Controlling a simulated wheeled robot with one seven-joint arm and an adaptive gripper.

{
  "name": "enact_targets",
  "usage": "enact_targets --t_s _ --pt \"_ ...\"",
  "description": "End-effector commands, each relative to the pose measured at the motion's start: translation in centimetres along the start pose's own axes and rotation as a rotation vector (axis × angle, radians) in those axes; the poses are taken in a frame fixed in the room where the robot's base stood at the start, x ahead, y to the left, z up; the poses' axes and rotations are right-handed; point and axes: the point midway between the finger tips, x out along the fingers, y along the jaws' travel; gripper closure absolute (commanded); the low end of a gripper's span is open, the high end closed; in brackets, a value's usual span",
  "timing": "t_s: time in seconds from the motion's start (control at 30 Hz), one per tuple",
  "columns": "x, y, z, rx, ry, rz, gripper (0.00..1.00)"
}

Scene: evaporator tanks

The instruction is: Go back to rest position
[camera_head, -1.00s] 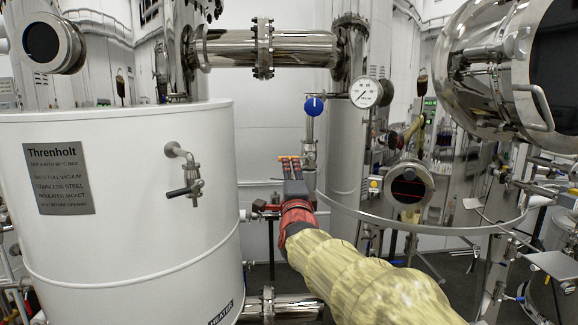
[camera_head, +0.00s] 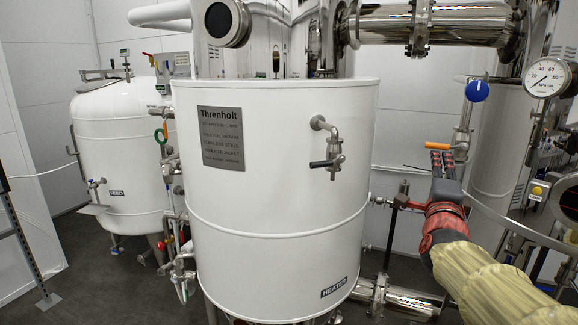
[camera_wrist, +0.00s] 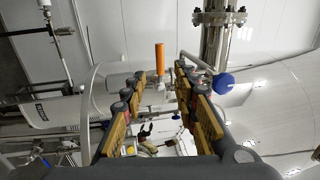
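My gripper (camera_head: 441,158) is at the end of my arm on the right of the head view, in front of the pipe with the blue round knob (camera_head: 477,91). In the wrist view my gripper (camera_wrist: 161,78) has its two padded fingers spread apart, with nothing held between them. An orange handle (camera_head: 438,146) sits on a valve just beyond the fingertips. The orange handle (camera_wrist: 160,62) shows past the gap in the wrist view, with the blue knob (camera_wrist: 223,83) to its right. Whether a fingertip touches the handle I cannot tell.
A large white heater tank (camera_head: 280,215) with a tap (camera_head: 328,150) stands left of my arm. A white feed tank (camera_head: 115,155) is farther left. A steel pipe (camera_head: 390,298) runs low near my arm. Bare floor (camera_head: 85,275) shows at the lower left.

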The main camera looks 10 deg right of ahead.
Motion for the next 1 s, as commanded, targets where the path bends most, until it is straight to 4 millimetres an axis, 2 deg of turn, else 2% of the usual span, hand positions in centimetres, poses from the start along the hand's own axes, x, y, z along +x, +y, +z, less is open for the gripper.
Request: enact_targets --t_s 0.07,0.13,0.23,0.33,0.4,0.47,0.6,0.8,0.9,1.0 --pt "0.0 0.7 0.3 -0.055 -0.011 0.027 0.71" --pt "-0.2 2.7 1.1 -0.151 -0.049 0.094 0.71" --pt "-1.6 8.0 2.7 -0.337 -0.148 0.244 0.71" --pt "-5.2 13.2 4.1 -0.550 -0.297 0.402 0.71" --pt "-8.8 16.2 5.3 -0.699 -0.429 0.496 0.71" --pt "-12.3 18.3 6.2 -0.821 -0.550 0.561 0.71" --pt "-21.3 21.9 7.3 -1.073 -0.843 0.669 0.71" --pt "-33.8 24.1 6.6 -1.356 -1.228 0.726 0.71" --pt "-38.9 24.3 5.8 -1.455 -1.367 0.721 0.71" --pt "-42.0 23.6 5.6 -1.515 -1.415 0.670 0.71"
